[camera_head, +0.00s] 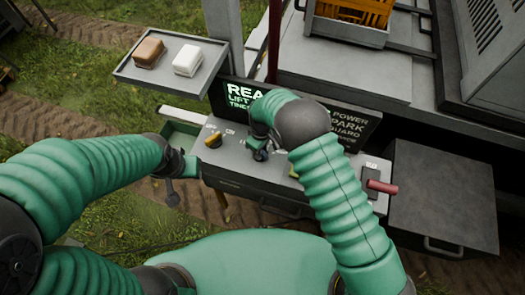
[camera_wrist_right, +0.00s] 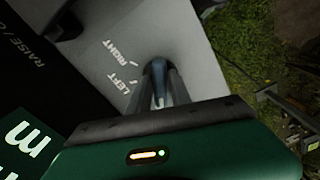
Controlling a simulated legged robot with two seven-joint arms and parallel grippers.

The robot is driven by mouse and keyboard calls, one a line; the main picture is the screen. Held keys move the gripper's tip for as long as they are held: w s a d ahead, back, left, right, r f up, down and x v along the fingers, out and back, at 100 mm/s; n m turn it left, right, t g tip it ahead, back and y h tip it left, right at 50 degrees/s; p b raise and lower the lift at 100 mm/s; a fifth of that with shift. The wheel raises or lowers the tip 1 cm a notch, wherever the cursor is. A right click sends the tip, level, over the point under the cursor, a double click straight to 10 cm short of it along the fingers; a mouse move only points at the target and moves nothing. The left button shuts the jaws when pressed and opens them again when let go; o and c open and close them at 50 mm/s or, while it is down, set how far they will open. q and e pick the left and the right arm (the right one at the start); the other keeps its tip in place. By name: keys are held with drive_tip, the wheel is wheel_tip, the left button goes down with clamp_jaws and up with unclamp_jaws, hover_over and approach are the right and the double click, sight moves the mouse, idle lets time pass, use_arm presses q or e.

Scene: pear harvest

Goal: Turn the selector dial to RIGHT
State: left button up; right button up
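My right gripper (camera_wrist_right: 160,95) points down at the grey control panel (camera_head: 330,186) beside the printed words LEFT and RIGHT (camera_wrist_right: 122,65), each with a tick mark. Its fingers are close together around a small bluish-grey piece, which looks like the selector dial (camera_wrist_right: 158,72). The fingers cover most of the dial, so its pointing direction cannot be told. In the head view the right gripper (camera_head: 260,150) is at the middle of the panel, and the dial is hidden. My left gripper (camera_head: 176,186) hangs left of the panel, away from the dial; its fingers are too small to read.
A yellow knob (camera_head: 213,140) sits at the panel's left end and a red-handled lever (camera_head: 381,186) at its right end. A dark display (camera_head: 352,125) stands behind. A tray (camera_head: 130,68) holds a brown and a white block. A grey box (camera_head: 445,200) stands at right.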

drive_tip(key=o, duration=0.7)
drive_tip(key=shift+w+a+f, duration=0.15)
drive_tip(key=shift+w, duration=0.1)
drive_tip(key=shift+o, duration=1.2)
drive_tip(key=o, duration=0.4)
drive_tip(key=shift+s, duration=0.1)
drive_tip(key=shift+c, duration=0.2)
use_arm(q)
drive_tip(key=shift+w+a+f, duration=0.1)
drive_tip(key=shift+w+a, duration=0.05)
drive_tip(key=shift+w, duration=0.05)
use_arm(e)
drive_tip(key=shift+s, duration=0.15)
drive_tip(key=shift+r, duration=0.35)
use_arm(q)
drive_tip(key=b+x, duration=0.3)
drive_tip(key=s+b+x, duration=0.1)
drive_tip(key=b+x, duration=0.1)
drive_tip(key=shift+f, duration=0.35)
use_arm(e)
wheel_tip(320, 180, up, 16)
drive_tip(key=shift+r, duration=0.15)
drive_tip(key=shift+c, duration=0.2)
